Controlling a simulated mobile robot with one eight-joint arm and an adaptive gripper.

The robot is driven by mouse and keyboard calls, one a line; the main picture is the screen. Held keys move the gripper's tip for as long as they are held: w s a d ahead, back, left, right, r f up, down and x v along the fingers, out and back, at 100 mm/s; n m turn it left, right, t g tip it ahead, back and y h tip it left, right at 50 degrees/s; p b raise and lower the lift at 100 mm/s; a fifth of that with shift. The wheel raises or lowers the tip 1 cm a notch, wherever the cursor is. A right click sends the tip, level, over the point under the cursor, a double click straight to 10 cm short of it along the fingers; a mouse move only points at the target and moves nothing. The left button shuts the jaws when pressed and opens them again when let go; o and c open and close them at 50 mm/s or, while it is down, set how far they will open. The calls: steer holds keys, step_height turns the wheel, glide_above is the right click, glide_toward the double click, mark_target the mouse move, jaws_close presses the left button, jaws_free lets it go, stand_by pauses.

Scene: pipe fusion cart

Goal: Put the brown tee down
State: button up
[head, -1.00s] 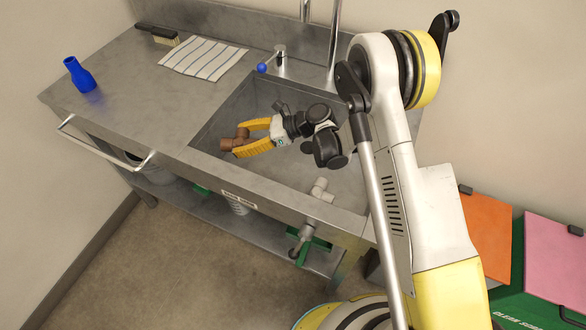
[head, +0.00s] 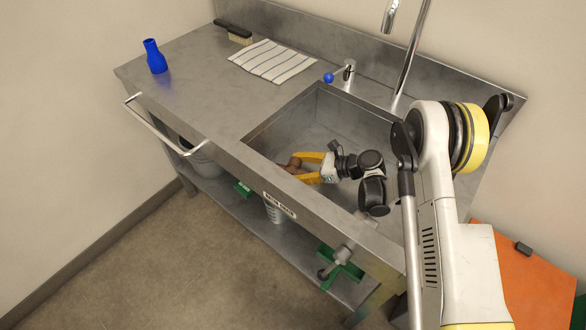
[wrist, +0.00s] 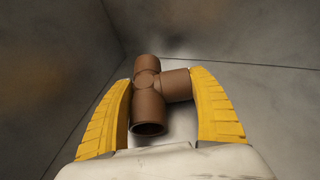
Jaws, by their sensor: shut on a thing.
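The brown tee (wrist: 148,95) is a pipe fitting with a straight run and one side branch to the right. In the wrist view it sits between the two yellow fingers of my gripper (wrist: 165,110). In the head view my gripper (head: 302,172) is down inside the sink basin (head: 340,118), shut on the brown tee (head: 291,165). The tee is low in the basin near its front left side. The near basin wall hides part of the tee, and I cannot tell if it touches the bottom.
A blue reducer-shaped piece (head: 156,58), a striped cloth (head: 273,61) and a brush (head: 238,36) lie on the counter left of the sink. A faucet (head: 400,60) and blue-knobbed lever (head: 342,75) stand behind the basin. A rail (head: 160,130) juts from the counter's front.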

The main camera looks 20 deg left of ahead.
mark_target(298, 168)
steer(key=o, duration=1.2)
steer(key=shift+f, duration=0.1)
steer(key=shift+r, duration=0.25)
steer(key=p+v, duration=0.3)
steer(key=v, duration=0.4)
steer(key=shift+d, duration=0.3)
